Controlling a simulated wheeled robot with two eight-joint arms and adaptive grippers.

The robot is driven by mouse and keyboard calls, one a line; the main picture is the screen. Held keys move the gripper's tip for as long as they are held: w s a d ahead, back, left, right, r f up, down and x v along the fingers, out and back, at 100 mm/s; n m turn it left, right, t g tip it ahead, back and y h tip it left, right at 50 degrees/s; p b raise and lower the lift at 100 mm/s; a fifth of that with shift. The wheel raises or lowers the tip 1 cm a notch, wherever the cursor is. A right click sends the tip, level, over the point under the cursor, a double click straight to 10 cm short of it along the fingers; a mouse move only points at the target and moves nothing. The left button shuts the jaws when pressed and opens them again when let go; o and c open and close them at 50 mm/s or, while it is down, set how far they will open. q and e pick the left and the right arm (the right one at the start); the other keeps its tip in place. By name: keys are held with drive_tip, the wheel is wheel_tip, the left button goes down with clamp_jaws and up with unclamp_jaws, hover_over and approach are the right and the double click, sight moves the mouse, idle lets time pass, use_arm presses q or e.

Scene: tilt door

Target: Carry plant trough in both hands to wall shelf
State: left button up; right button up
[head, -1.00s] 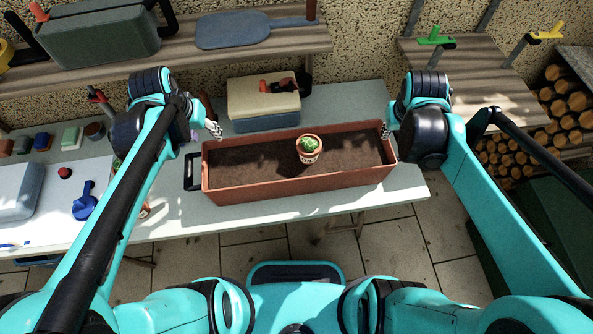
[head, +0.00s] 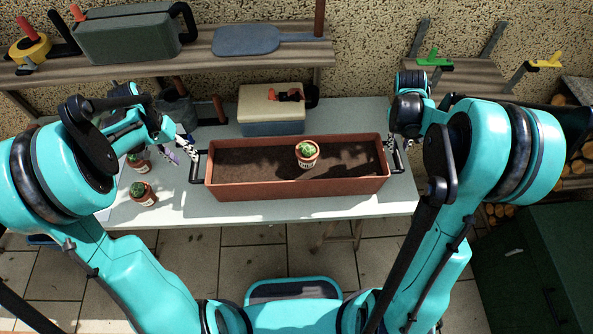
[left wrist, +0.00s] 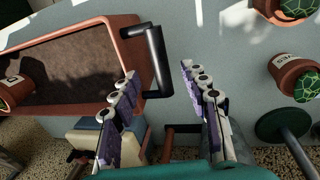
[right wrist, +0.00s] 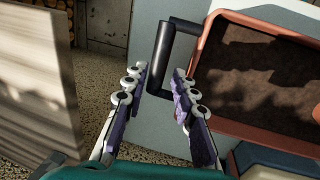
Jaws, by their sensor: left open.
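A long terracotta plant trough (head: 300,187) full of dark soil rests on the table. A small potted cactus (head: 307,155) stands in it. My left gripper (head: 187,150) is open at the trough's left end. In the left wrist view its fingers (left wrist: 157,78) are apart, with the black left handle (left wrist: 157,62) between them. My right gripper (head: 398,143) is open at the right end. In the right wrist view its fingers (right wrist: 159,76) are apart, with the black right handle (right wrist: 160,60) between them. Neither gripper visibly closes on its handle.
A wall shelf (head: 350,50) at upper left holds a green toolbox (head: 130,36) and a blue paddle (head: 245,40). A second shelf (head: 465,78) at upper right looks clear between clamps. A cream-and-blue box (head: 270,112) stands behind the trough. Potted cacti (head: 143,193) stand left.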

sight(193, 166)
use_arm(q)
drive_tip(key=f, duration=0.3)
drive_tip(key=d+f, duration=0.1)
drive_tip(key=f, duration=0.3)
drive_tip(key=shift+d, duration=0.2)
use_arm(e)
drive_tip(key=f, duration=0.2)
drive_tip(key=d+f, duration=0.1)
drive_tip(key=f, duration=0.4)
drive_tip(key=shift+d, duration=0.25)
use_arm(q)
drive_tip(key=c, duration=0.8)
use_arm(e)
clamp_jaws()
use_arm(q)
clamp_jaws()
